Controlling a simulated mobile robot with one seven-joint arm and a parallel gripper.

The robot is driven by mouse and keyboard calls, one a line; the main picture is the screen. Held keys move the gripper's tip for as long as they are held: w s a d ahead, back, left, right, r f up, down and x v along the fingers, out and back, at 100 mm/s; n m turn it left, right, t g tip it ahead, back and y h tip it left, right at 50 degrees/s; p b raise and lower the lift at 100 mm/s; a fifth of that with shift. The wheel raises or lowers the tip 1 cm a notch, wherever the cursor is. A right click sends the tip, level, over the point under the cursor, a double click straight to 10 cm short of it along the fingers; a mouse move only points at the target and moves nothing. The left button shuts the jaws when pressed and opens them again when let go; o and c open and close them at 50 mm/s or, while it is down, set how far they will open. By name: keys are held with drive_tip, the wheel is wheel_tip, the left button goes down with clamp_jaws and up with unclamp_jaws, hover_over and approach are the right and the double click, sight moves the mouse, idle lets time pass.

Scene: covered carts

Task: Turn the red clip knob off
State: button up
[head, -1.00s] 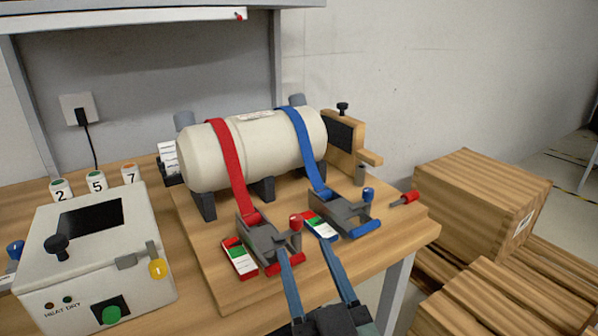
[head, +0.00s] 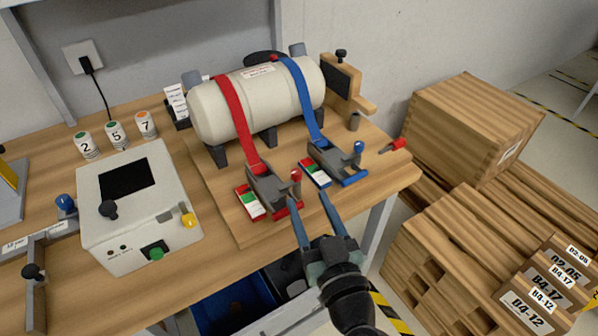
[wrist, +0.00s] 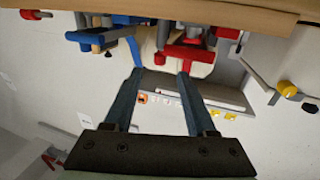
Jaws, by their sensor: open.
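The red clip (head: 268,185) is a grey ratchet clip with a red lever and a small upright red knob (head: 296,175). It sits on the bench's front edge, at the end of the red strap (head: 235,115) over a cream tank. A green-white-red label (head: 250,204) lies beside it. My gripper (head: 307,195) is open and empty, with its fingertips just in front of and right of the red knob. Contact cannot be told. In the wrist view the fingers (wrist: 159,73) stand apart below the red lever (wrist: 188,53).
A matching blue clip (head: 335,160) is close on the right. A red-handled tool (head: 392,146) lies farther right. A control box (head: 135,210) with knobs stands left. Wooden crates (head: 470,125) fill the right side, and a blue bin (head: 235,300) sits under the bench.

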sight(298, 178)
drive_tip(key=p+x, duration=0.1)
drive_tip(key=x, duration=0.6)
drive_tip(key=shift+s, duration=0.1)
clamp_jaws()
